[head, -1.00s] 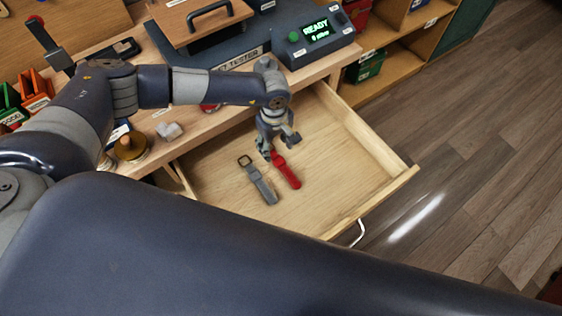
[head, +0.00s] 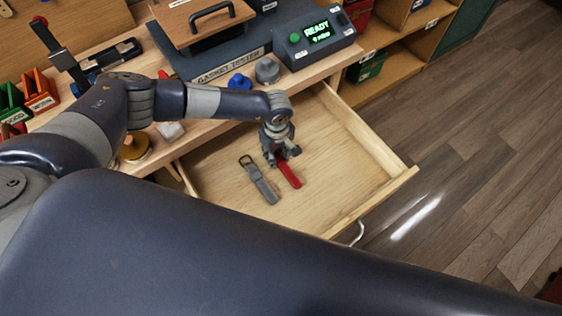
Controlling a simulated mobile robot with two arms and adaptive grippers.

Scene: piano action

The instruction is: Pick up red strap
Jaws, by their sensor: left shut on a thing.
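The red strap (head: 290,174) lies in the open wooden drawer (head: 340,165), to the right of a grey strap (head: 262,184) with a buckle. My left gripper (head: 283,160) points down into the drawer and is shut on the red strap near its upper end. The fingers and wrist hide that end of the strap. I cannot tell whether the strap is lifted off the drawer floor. My right gripper is not in view.
The tester box (head: 318,35) with a green "READY" screen stands on the bench above the drawer. A blue knob-like piece (head: 239,83) and a grey one (head: 267,70) sit at the bench edge. The drawer's right part is bare.

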